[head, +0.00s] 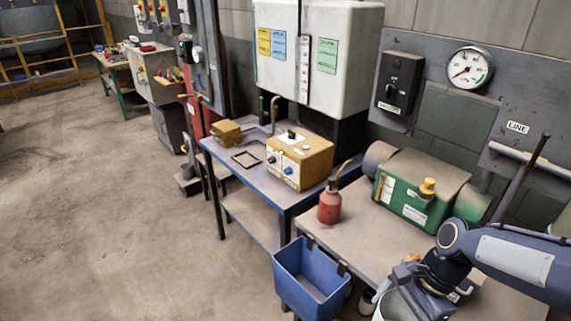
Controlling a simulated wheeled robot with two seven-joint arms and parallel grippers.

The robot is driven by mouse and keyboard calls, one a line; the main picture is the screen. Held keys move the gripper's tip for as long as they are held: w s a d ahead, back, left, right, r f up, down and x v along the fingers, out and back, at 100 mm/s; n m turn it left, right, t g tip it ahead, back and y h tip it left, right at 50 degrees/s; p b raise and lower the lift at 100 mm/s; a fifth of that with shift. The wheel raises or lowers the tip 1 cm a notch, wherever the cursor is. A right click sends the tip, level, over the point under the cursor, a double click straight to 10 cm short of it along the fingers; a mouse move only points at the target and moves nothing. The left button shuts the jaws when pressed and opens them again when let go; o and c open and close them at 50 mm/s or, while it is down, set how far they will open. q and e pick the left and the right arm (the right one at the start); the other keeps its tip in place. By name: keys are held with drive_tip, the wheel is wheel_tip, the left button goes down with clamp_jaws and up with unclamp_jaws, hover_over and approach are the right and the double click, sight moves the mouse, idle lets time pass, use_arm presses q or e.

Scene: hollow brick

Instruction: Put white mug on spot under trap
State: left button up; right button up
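A white, round, open-topped vessel (396,307), which looks like the white mug, is cut off by the bottom edge of the head view at the right. My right gripper (425,281) is at its rim, on the near side of the grey workbench. The fingertips are too small and covered to tell whether they close on it. A dark square outline (246,159) lies on the blue-edged table and may be the spot. A bent grey pipe (274,112) stands beyond it; I cannot tell whether this is the trap. My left gripper is not in view.
A yellow box with knobs (300,160) and a smaller yellow block (227,133) are on the blue-edged table (255,180). A red oil can (329,205) and green machine (415,190) stand on the grey workbench (370,235). A blue bin (308,280) hangs at its front.

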drive_tip(key=w+a+f+n+g+h, duration=0.1)
drive_tip(key=w+f+n+g+h, duration=0.2)
drive_tip(key=w+f+n, duration=0.9)
drive_tip(key=shift+w+f+n+h, duration=0.35)
drive_tip(key=shift+n+h, duration=0.35)
drive_tip(key=shift+n, duration=0.5)
drive_tip(key=shift+r, duration=0.1)
